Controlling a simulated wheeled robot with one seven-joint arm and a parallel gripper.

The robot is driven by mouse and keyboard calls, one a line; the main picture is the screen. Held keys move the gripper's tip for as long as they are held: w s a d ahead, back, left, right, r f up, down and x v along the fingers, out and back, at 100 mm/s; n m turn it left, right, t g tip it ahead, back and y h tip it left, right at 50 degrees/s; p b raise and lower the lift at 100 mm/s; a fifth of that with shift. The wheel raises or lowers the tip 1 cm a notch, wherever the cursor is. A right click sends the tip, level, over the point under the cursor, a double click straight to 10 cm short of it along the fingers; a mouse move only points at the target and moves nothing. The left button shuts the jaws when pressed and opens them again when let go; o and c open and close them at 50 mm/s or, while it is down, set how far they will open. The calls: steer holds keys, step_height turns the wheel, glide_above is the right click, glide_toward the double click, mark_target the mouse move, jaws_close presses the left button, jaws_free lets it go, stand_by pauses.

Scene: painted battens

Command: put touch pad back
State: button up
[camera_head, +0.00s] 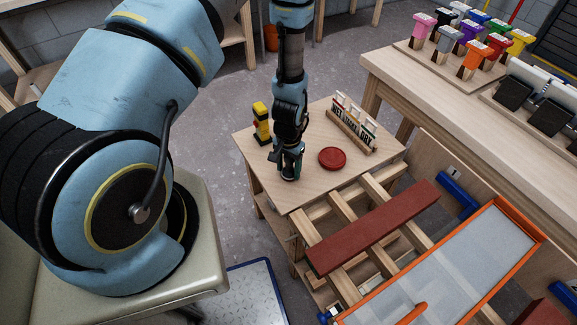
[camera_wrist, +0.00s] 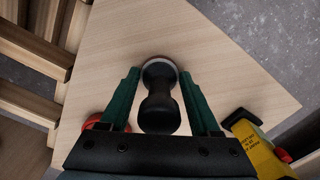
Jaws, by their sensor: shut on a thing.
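The touch pad (camera_wrist: 160,103) appears to be the black, knob-handled piece with a pale rim in the wrist view. My gripper (camera_wrist: 160,80) has its two green fingers on either side of it and is shut on it. In the head view my gripper (camera_head: 289,174) points down over the left part of the small wooden table (camera_head: 312,190). The touch pad is hard to make out there. I cannot tell whether it touches the tabletop. A round red dish (camera_head: 332,158) lies to the right of my gripper; part of something red (camera_wrist: 93,122) shows behind the left finger.
A yellow and black stacked piece (camera_head: 261,122) stands behind left of my gripper. A small rack with a lettered sign (camera_head: 353,126) stands at the back right. A red-brown batten (camera_head: 375,227) lies across wooden rails in front, beside an orange-edged tray (camera_head: 525,219).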

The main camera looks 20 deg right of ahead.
steer(key=o, duration=1.1)
steer(key=shift+r, duration=0.1)
step_height(320, 180, up, 12)
steer(key=b, duration=0.3)
steer(key=shift+w, duration=0.1)
steer(key=w+a+r+n+t, duration=0.1)
steer(key=w+a+r+n, duration=0.35)
steer(key=a+r, duration=0.75)
steer(key=s+a+r+n, duration=0.1)
steer(key=a+r, duration=0.1)
steer(key=a, duration=0.2)
steer(key=s+a+r+n, duration=0.1)
steer(key=a+r+n, duration=0.1)
steer(key=a+r, duration=0.1)
steer(key=s+a+r+n, duration=0.1)
steer(key=a+r, duration=0.2)
steer(key=a, duration=0.3)
steer(key=shift+s+r+n+t, duration=0.1)
steer(key=shift+r+n+t, duration=0.15)
steer(key=shift+n+t, duration=0.15)
